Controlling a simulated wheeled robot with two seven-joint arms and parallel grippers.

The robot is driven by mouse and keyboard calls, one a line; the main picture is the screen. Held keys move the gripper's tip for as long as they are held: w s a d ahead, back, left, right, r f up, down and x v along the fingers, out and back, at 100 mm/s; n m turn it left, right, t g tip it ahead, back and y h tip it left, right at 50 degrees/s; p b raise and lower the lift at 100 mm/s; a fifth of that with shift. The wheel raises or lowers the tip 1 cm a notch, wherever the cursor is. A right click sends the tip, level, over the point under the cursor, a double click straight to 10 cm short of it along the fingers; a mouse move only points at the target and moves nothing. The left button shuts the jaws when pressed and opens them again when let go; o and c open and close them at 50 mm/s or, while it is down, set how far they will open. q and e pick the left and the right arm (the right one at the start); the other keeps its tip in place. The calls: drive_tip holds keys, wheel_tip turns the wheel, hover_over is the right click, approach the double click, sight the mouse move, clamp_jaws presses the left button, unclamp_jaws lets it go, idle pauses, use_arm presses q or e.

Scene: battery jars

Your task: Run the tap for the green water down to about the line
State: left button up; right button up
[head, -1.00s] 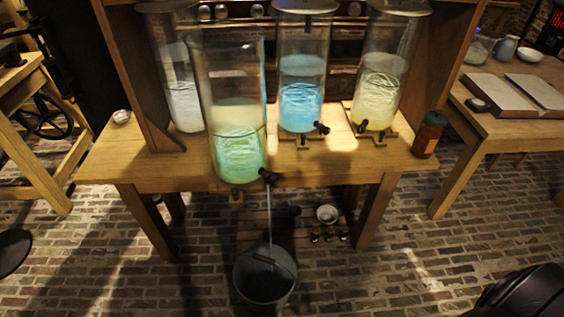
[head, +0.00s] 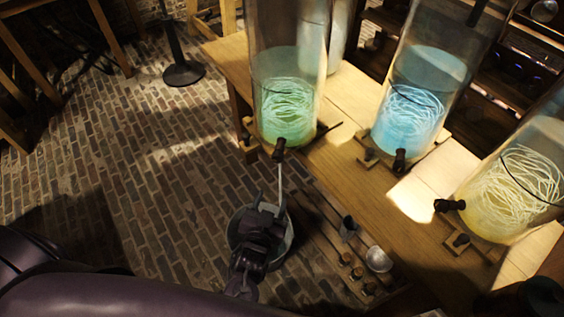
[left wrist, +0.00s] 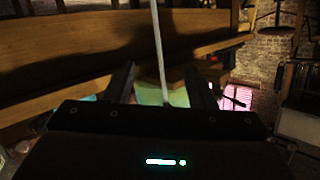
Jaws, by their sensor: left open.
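The jar of green water (head: 286,110) stands at the table's edge with coils visible in its lower part. Its dark tap (head: 279,150) is running: a thin pale stream (head: 281,180) falls towards the bucket (head: 288,240) on the floor. I cannot make out a level line clearly. My left gripper (head: 270,203) is below the tap, over the bucket and covering much of it. In the left wrist view its two dark fingers (left wrist: 163,88) are apart, with the stream (left wrist: 158,45) showing between them and nothing held. My right gripper is not in view.
A jar of blue water (head: 408,120) and a jar of yellow water (head: 510,190) stand along the table (head: 338,160), each with a dark tap. A low slatted shelf holds a small bowl (head: 379,259) and several small items. Brick floor (head: 150,200) is open at left.

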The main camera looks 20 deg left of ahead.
sight(277, 161)
use_arm(q)
wheel_tip(277, 161, up, 11)
drive_tip(key=n+t+y, duration=0.1)
drive_tip(key=n+t, duration=0.1)
drive_tip(key=w, duration=0.7)
drive_tip(key=shift+w+a+f, duration=0.15)
drive_tip(key=shift+w+f, duration=0.05)
drive_tip(key=shift+w, duration=0.1)
drive_tip(key=c, duration=1)
drive_tip(key=shift+o, duration=0.2)
